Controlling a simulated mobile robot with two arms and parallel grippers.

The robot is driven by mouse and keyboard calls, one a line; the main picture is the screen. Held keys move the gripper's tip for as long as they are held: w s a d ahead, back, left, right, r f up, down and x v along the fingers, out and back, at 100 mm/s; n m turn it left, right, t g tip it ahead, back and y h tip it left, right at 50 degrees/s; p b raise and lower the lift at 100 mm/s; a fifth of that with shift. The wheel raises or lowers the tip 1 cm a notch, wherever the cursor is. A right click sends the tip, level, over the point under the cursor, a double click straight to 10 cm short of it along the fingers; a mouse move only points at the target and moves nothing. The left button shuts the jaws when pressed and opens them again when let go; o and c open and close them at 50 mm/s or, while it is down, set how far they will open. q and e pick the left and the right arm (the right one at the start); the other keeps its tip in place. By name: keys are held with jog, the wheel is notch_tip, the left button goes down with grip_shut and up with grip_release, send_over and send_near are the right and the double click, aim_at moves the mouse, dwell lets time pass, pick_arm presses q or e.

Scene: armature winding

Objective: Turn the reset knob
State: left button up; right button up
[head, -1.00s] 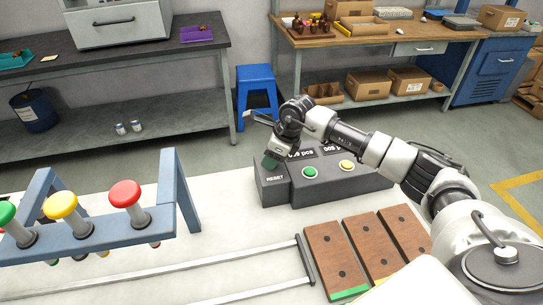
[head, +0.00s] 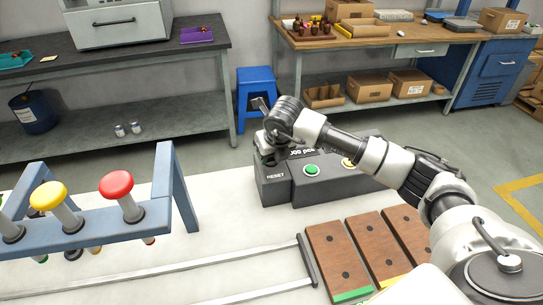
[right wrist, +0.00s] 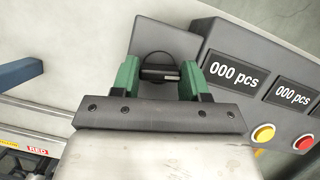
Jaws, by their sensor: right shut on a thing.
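The grey control box (head: 335,188) stands on the white table, with the word RESET on its front left part. The dark reset knob (right wrist: 158,68) is a round disc with a raised bar across it. In the right wrist view my right gripper (right wrist: 159,74) has its green fingers on both sides of the bar and is shut on the knob. In the head view the right gripper (head: 268,153) is over the box's left end and hides the knob. Both displays (right wrist: 234,76) in the wrist view read 000 pcs. My left gripper is out of view.
A green button (head: 312,170) sits right of the knob. A blue rack (head: 100,222) with coloured knobs stands at the left. Wooden blocks (head: 340,262) lie in front of the box, beside a metal rail frame (head: 228,266). The white tabletop between is clear.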

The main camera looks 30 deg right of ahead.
jog(key=shift+m+h, duration=0.3)
jog(key=shift+m, duration=0.4)
jog(key=o, duration=0.9)
jog(key=b+v, duration=0.1)
jog(key=v, duration=1)
jog(key=shift+w+b, duration=0.15)
jog(key=shift+b, duration=0.2)
jog(key=shift+f, duration=0.1)
